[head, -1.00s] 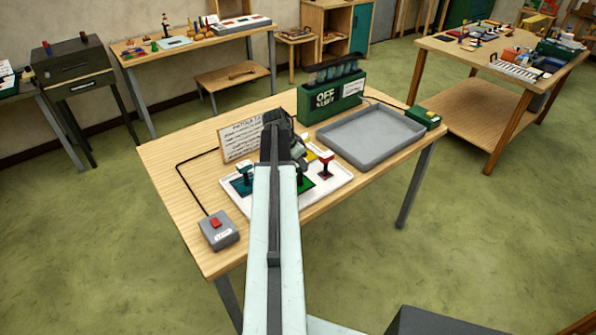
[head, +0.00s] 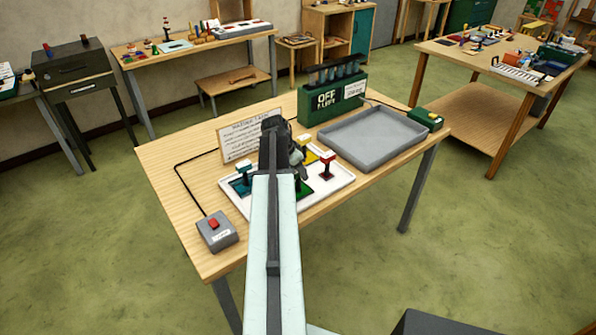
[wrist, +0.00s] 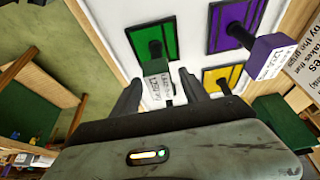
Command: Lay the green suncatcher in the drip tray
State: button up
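The green suncatcher (wrist: 168,30) is a dark-framed green pane with an upright post and a labelled green block (wrist: 156,88) on top. It lies on the white tray; in the head view my arm mostly hides it, and a bit of green (head: 304,188) shows. My gripper (wrist: 160,84) is open, its fingers either side of the block, with visible gaps. In the head view my gripper (head: 298,160) is over the white tray, largely hidden by the arm. The grey drip tray (head: 372,138) is empty, at the table's right.
The white tray (head: 335,186) also holds teal (head: 241,185), yellow (head: 311,157), red (head: 326,169) and purple (wrist: 233,25) suncatchers. A sign (head: 250,138) and a green rack marked OFF (head: 333,98) stand behind. A red-button box (head: 216,232) is front left.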

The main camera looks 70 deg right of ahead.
jog(key=shift+r+p, duration=0.3)
jog(key=p+v, duration=1)
jog(key=v, duration=0.1)
jog(key=shift+a+r+p, duration=0.15)
jog(key=shift+r+p, duration=0.2)
jog(key=shift+p, duration=0.05)
